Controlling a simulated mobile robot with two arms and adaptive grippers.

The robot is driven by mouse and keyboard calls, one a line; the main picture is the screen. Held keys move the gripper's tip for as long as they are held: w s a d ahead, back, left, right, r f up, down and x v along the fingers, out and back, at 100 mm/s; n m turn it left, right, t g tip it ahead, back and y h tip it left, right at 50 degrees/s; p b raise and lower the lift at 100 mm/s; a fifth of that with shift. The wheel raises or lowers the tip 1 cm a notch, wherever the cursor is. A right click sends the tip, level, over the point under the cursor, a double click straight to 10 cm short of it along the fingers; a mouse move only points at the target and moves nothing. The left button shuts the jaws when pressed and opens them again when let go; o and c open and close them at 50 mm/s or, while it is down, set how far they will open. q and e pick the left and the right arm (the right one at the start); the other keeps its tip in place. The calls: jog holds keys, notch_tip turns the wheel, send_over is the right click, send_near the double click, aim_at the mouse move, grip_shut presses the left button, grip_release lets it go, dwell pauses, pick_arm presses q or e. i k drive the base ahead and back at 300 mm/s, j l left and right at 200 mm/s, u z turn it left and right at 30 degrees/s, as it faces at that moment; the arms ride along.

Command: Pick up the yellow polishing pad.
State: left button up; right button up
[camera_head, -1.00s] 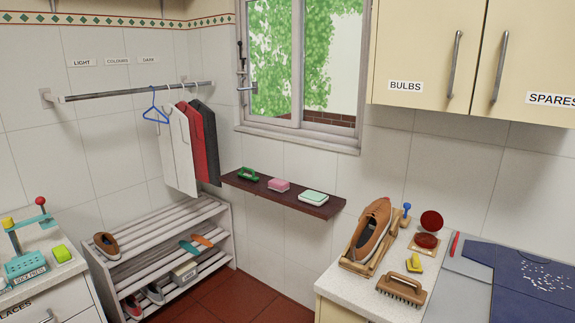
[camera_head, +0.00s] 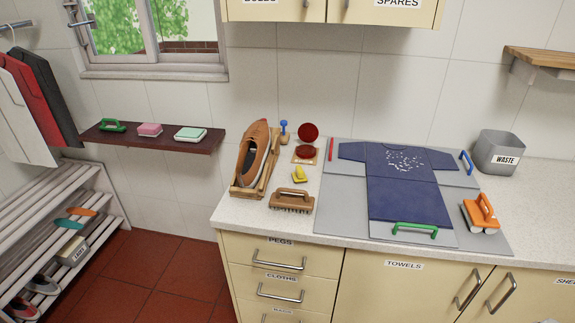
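The small yellow polishing pad (camera_head: 299,174) lies on the speckled counter. It sits to the right of a brown shoe (camera_head: 255,155) on a wooden stand, behind a wooden brush (camera_head: 292,200) and in front of a round dark red tin (camera_head: 305,154). Nothing touches it that I can see. Neither of my grippers shows in the head view.
A grey folding board (camera_head: 335,205) with a navy shirt (camera_head: 405,190) lies to the right. Further right are an orange-handled tool (camera_head: 481,213) and a grey waste bin (camera_head: 499,152). A dark wall shelf (camera_head: 168,145) holds a pink sponge (camera_head: 149,130). Cabinets hang above.

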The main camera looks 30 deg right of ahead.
aim_at(299, 177)
jog(key=i+j+z, duration=0.1)
jog(key=i+z, duration=0.25)
jog(key=i+j+z, duration=0.35)
jog(key=l, duration=0.1)
